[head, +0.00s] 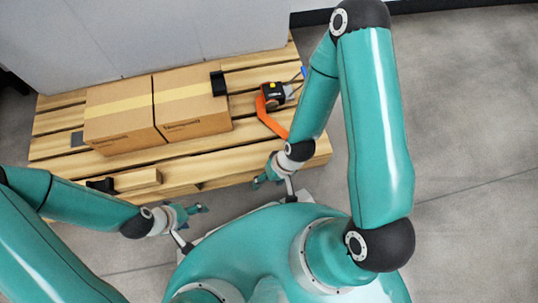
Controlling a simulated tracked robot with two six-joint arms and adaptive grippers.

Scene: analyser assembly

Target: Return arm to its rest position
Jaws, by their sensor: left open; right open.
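My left gripper (190,209) is at the lower left, in front of the pallet's front edge. Its jaws are open and hold nothing. My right gripper (260,182) is near the pallet's front right corner, with its fingers pointing left. It is open and holds nothing that I can see. Both teal arms come in from the sides and bend inward toward my body. The grippers look small, so fine details of the fingers are unclear.
Two cardboard boxes (160,105) sit side by side on a wooden pallet (215,160). A black and orange device (272,97) lies at the pallet's right. A small wood block (137,181) is at the front left. Grey floor (470,150) is clear at right.

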